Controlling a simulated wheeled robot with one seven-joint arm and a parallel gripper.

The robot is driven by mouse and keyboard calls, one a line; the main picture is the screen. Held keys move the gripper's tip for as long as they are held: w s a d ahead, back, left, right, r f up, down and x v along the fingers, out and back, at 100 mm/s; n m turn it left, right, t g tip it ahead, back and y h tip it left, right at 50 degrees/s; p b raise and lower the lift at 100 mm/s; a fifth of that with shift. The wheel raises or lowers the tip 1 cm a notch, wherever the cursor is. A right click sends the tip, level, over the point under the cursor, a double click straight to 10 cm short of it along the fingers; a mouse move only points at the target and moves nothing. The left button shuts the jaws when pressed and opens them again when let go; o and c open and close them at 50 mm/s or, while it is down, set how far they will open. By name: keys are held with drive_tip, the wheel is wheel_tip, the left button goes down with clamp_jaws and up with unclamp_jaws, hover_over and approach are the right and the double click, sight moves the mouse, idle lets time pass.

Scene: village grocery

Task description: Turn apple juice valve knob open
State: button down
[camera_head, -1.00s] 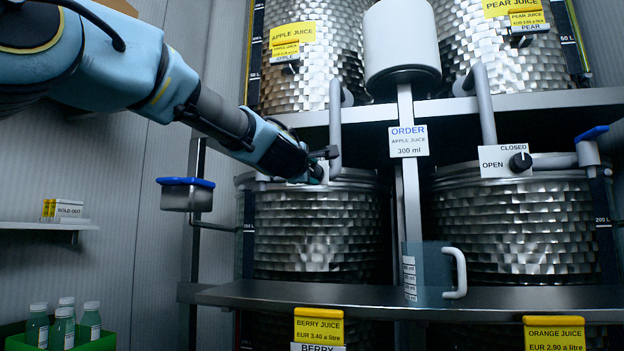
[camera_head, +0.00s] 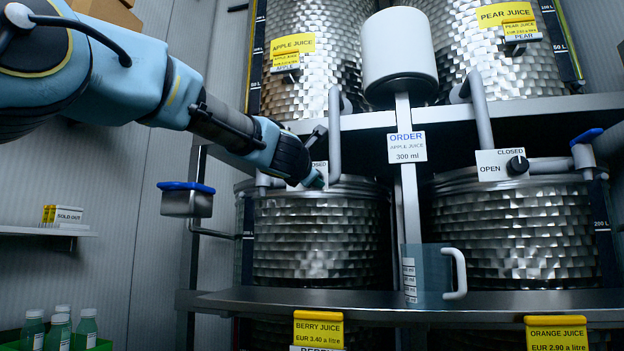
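The apple juice tank (camera_head: 315,75) stands at the upper left of the rack with a yellow label reading APPLE JUICE (camera_head: 293,45). A white valve plate (camera_head: 320,170) below it is mostly hidden behind my gripper (camera_head: 318,182). A dark knob or lever tip (camera_head: 318,133) shows just above the gripper, but I cannot tell its setting. My gripper points right and down at the plate. Its fingers are too small and dark to tell whether they are open, shut or touching the knob. The clear measuring jug (camera_head: 427,272) stands on the lower shelf, its handle to the right.
The pear juice valve knob (camera_head: 517,165) is on the right, by CLOSED. A vertical pipe (camera_head: 335,135) is close right of my gripper. The order sign (camera_head: 407,147) stands centre. Green bottles (camera_head: 58,332) are at lower left.

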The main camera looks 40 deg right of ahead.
drive_tip(key=shift+f, duration=0.1)
idle(0.5)
drive_tip(key=shift+c, duration=1.5)
unclamp_jaws()
drive_tip(key=b+v, duration=0.2)
drive_tip(key=v, duration=0.8)
drive_tip(key=shift+s+a+b, duration=0.15)
drive_tip(key=shift+a+b, duration=0.2)
drive_tip(key=shift+b, duration=0.05)
